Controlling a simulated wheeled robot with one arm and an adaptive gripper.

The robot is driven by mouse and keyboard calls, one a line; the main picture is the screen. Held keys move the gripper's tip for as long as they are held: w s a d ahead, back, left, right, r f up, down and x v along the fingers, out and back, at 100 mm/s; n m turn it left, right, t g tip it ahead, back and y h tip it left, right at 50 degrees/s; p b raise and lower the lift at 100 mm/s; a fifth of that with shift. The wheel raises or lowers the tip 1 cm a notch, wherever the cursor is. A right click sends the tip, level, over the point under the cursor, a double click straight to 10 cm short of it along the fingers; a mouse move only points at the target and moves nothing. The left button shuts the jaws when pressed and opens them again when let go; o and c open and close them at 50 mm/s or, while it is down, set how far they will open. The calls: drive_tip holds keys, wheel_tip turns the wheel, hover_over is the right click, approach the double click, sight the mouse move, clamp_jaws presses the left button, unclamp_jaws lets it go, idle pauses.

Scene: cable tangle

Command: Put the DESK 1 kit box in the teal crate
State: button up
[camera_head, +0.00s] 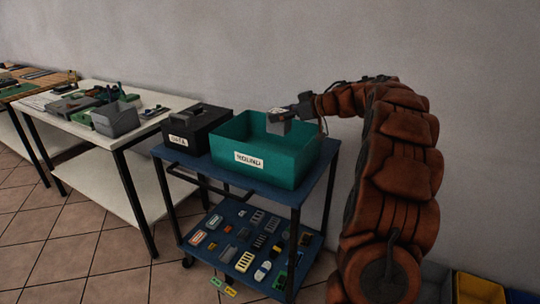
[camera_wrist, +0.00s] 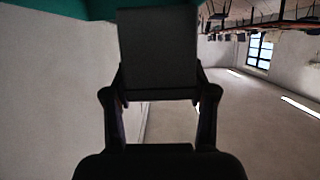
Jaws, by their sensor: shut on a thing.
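The teal crate (camera_head: 275,170) stands on the blue cart's top, with a white label on its front. My gripper (camera_head: 294,113) is above the crate's back right part, shut on a small grey box (camera_head: 278,126). In the wrist view the box (camera_wrist: 158,48) is a dark block between the fingers of my gripper (camera_wrist: 160,92). The box hangs at about the height of the crate's rim; I cannot tell whether its bottom is below the rim. No DESK 1 lettering on it can be read. A strip of teal (camera_wrist: 50,8) shows at the top left of the wrist view.
A black box (camera_head: 196,128) with a white label stands left of the crate on the cart (camera_head: 262,199). Several small parts lie on the cart's lower shelf (camera_head: 240,250). A white table (camera_head: 88,135) with grey bins is at left. A wall rises close behind.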

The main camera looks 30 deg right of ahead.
drive_tip(key=f, duration=0.5)
drive_tip(key=shift+w+a+f+b, duration=0.1)
drive_tip(key=shift+a+f+b, duration=0.2)
drive_tip(key=shift+f+b, duration=0.05)
drive_tip(key=shift+f, duration=1.6)
drive_tip(key=shift+d+f, duration=0.1)
drive_tip(key=shift+f, duration=0.5)
drive_tip(key=o, duration=1.2)
drive_tip(key=shift+f, duration=0.1)
drive_tip(key=shift+o, duration=0.2)
approach(279, 131)
drive_tip(key=d+f, duration=0.2)
drive_tip(key=f, duration=0.1)
drive_tip(key=shift+w+d+f, duration=0.25)
drive_tip(key=shift+w+f, duration=0.05)
drive_tip(key=shift+w, duration=0.1)
